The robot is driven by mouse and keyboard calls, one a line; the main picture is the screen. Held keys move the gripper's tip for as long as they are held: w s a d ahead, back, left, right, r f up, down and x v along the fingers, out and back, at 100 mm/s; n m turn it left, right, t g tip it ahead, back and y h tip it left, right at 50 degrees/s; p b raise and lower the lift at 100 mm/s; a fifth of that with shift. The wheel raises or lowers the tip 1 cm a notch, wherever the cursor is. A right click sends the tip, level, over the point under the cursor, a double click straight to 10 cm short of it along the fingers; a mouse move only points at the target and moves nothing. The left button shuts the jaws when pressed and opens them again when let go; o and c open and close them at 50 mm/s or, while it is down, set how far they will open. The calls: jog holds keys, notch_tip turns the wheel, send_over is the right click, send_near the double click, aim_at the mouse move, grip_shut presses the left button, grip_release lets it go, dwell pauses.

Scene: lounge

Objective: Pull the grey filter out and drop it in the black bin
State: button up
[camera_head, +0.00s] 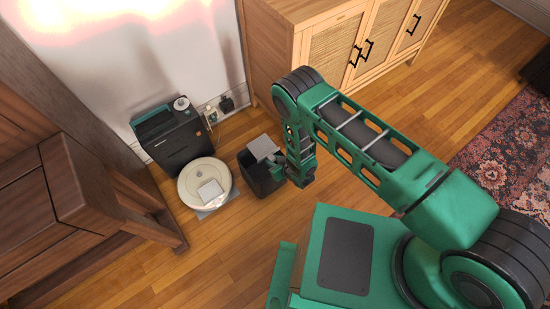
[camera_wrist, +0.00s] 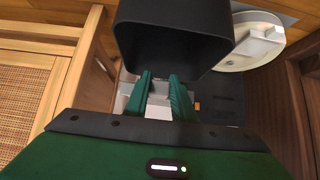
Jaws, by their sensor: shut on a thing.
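The grey filter (camera_head: 263,146), a flat light-grey square, shows above the rear part of the black bin's opening in the head view. The black bin (camera_head: 258,183) stands on the wooden floor, open at the top. My gripper (camera_head: 279,162) is at the bin's right side, shut on the filter. In the wrist view, the green fingers of my gripper (camera_wrist: 160,90) point toward the bin (camera_wrist: 175,35), with a pale grey patch between and beside them. The fingers hide part of the filter, and I cannot tell whether it touches the bin's rim.
A round white robot vacuum (camera_head: 193,180) lies left of the bin, with a pale square part on top. Its dark dock (camera_head: 180,138) stands behind it against the wall. A wooden cabinet (camera_head: 300,60) is behind, and a dark wooden bench (camera_head: 75,195) is at left.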

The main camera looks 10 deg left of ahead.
jog(key=shift+w+d+f, duration=0.1)
jog(key=shift+f, duration=2.65)
jog(key=o, duration=1.1)
jog(key=v, duration=1.1)
